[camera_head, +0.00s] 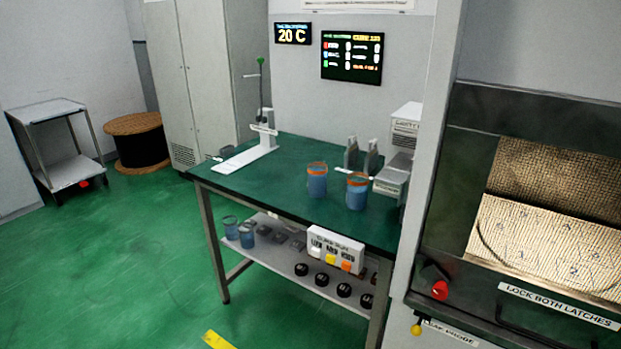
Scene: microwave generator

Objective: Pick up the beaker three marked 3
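Two blue beakers with orange rims stand upright on the green-topped table: one on the left (317,183) and one on the right (357,194), a little closer to the front. Two more blue beakers, without visible orange rims, stand on the lower shelf, one at its left end (230,229) and one beside it (247,236). No number 3 can be read on any of them at this size, so I cannot tell which is beaker three. Neither of my grippers shows in the head view.
The table (225,183) also holds a white stand (250,155), grey uprights (352,153) and a boxy device (394,177). A button box (335,249) and black knobs (322,279) are on the shelf. A large latched chamber (530,200) stands right. Green floor (120,260) is open at left.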

